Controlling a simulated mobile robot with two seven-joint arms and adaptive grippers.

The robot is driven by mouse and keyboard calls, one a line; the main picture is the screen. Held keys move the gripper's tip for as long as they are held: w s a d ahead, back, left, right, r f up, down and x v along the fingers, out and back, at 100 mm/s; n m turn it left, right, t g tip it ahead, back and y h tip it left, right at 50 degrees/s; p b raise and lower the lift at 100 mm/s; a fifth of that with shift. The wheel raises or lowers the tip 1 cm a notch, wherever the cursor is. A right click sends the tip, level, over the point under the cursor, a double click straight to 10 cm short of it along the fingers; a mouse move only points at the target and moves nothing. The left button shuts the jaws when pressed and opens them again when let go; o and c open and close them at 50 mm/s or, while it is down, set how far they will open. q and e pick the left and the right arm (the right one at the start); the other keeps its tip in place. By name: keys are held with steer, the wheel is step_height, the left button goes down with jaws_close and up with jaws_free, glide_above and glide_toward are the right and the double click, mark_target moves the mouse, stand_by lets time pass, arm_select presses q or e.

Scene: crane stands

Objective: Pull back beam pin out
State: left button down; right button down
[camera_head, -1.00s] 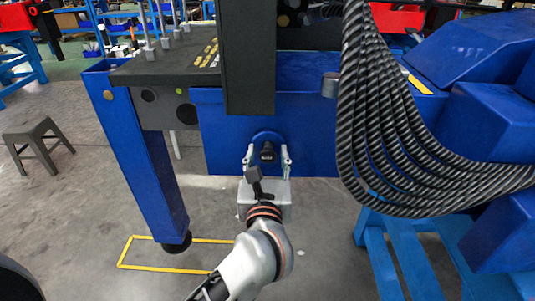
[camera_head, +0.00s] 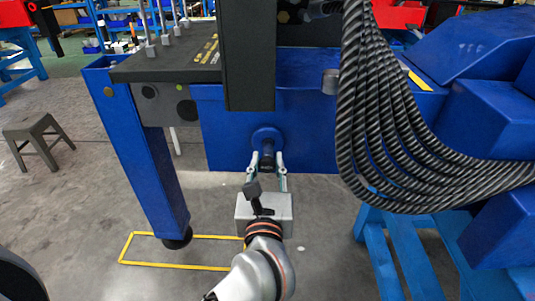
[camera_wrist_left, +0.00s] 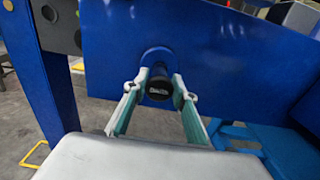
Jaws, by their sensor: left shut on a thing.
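The beam pin (camera_head: 267,152) is a dark cylinder with a black end. It sticks out of a round blue collar (camera_head: 267,133) on the face of the blue beam (camera_head: 225,135). My left gripper (camera_head: 266,161) comes up from below and is shut on the pin near its outer end, one finger on each side. In the left wrist view the pin's black end (camera_wrist_left: 158,89) faces me between the fingertips (camera_wrist_left: 161,88), in front of the collar. How much of the pin is still inside the beam is hidden. My right gripper is not in view.
A blue leg (camera_head: 148,165) stands left of my arm, with a yellow floor outline (camera_head: 185,267) near its foot. Thick black cables (camera_head: 365,160) hang at the right, above a blue stand (camera_head: 395,255). Open floor lies around my left arm.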

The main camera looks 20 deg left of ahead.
arm_select(q)
steer(key=shift+s+d+f, duration=0.1)
steer(key=shift+f, duration=0.05)
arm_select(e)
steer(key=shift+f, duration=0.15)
arm_select(q)
steer(key=c, duration=1.8)
jaws_free()
steer(key=shift+o, duration=0.8)
steer(key=shift+s, duration=0.25)
steer(key=v, duration=1.1)
steer(key=shift+s, duration=0.3)
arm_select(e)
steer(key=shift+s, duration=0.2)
arm_select(q)
steer(key=shift+d, duration=0.1)
